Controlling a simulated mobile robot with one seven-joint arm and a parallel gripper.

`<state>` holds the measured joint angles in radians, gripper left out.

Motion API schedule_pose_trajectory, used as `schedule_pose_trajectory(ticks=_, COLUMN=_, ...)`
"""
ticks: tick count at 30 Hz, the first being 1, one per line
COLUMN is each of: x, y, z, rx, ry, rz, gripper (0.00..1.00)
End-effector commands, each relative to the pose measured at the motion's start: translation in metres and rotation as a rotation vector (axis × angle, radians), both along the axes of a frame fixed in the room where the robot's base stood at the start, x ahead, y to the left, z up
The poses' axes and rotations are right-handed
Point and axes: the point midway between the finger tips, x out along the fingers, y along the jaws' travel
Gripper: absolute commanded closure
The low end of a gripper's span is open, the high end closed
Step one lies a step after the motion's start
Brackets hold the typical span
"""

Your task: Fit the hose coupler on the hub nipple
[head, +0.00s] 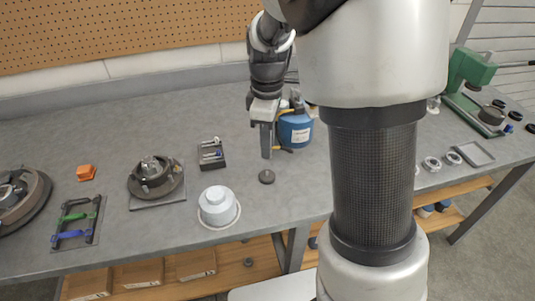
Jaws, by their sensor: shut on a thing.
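My gripper (266,153) points down over the middle of the bench, shut on what seems to be the hose coupler, which the fingers mostly hide. A blue canister (296,131) with orange-yellow hose parts stands just right of and behind the fingers, partly covered by my gripper. A dark metal hub (152,180) sits on a grey plate to the left, well apart from my gripper. Its nipple is too small to make out. A small dark round piece (266,177) lies on the bench just below the fingertips.
A light grey stepped cap (217,205) stands near the front edge. A dark holder (211,153) with small fittings, an orange block (86,172), a frame with green and blue handles (76,222) and a large drum (18,195) lie left. A green press (474,88) stands far right.

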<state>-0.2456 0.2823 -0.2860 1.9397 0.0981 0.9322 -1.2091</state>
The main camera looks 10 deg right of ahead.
Motion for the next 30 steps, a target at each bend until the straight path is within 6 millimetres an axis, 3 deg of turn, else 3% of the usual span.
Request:
schedule_pose_trajectory(ticks=3, x=0.001, y=0.000, z=0.020, rx=0.000, ry=-0.004, rz=0.000, gripper=1.00)
schedule_pose_trajectory(ticks=9, x=0.000, y=0.000, z=0.036, rx=0.000, ry=0.000, rz=-0.001, gripper=1.00)
schedule_pose_trajectory(ticks=23, x=0.000, y=0.000, z=0.059, rx=0.000, ry=-0.001, rz=0.000, gripper=1.00)
schedule_pose_trajectory(ticks=30, x=0.000, y=0.000, z=0.060, rx=0.000, ry=0.000, rz=0.000, gripper=1.00)
